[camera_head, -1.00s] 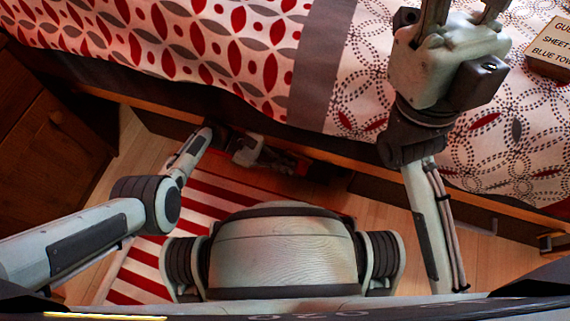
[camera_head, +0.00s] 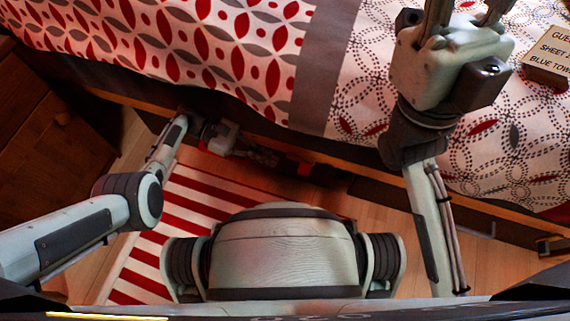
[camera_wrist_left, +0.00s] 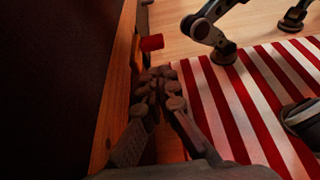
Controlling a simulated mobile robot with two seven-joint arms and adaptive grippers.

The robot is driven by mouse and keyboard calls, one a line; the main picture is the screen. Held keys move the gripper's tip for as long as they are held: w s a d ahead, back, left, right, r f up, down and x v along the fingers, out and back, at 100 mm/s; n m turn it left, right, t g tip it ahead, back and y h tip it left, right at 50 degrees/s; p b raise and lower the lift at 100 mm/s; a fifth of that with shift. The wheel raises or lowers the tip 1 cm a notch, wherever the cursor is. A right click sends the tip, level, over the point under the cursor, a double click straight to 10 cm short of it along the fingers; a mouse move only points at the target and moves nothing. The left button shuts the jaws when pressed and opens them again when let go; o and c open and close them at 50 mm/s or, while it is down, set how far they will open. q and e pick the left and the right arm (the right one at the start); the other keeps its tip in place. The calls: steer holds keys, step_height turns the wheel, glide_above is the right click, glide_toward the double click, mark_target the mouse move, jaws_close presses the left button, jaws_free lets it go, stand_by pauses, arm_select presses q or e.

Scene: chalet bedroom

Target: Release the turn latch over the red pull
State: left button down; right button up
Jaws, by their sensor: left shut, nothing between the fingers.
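The red pull (camera_head: 305,168) shows small and dark under the bed's edge in the head view. In the left wrist view it is a red knob (camera_wrist_left: 151,43) on the wooden front, just beyond my fingertips. My left gripper (camera_head: 268,157) is low beside the bed front, to the left of the pull. In the left wrist view its fingers (camera_wrist_left: 157,80) are shut, empty and apart from the pull. I cannot make out the turn latch clearly. My right gripper (camera_head: 466,12) is open above the bed, its fingertips partly cut off by the top edge.
The patterned bedspread (camera_head: 215,60) fills the top, above the wooden bed rail (camera_head: 350,165). A wooden cabinet (camera_head: 50,135) stands at left. A red-striped rug (camera_head: 215,190) lies on the floor. A lettered box (camera_head: 548,62) sits on the bed at right.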

arm_select(q)
steer(key=v, duration=0.4)
steer(key=shift+w+a+r, duration=0.1)
steer(key=shift+a+r, duration=0.05)
steer(key=shift+a, duration=0.2)
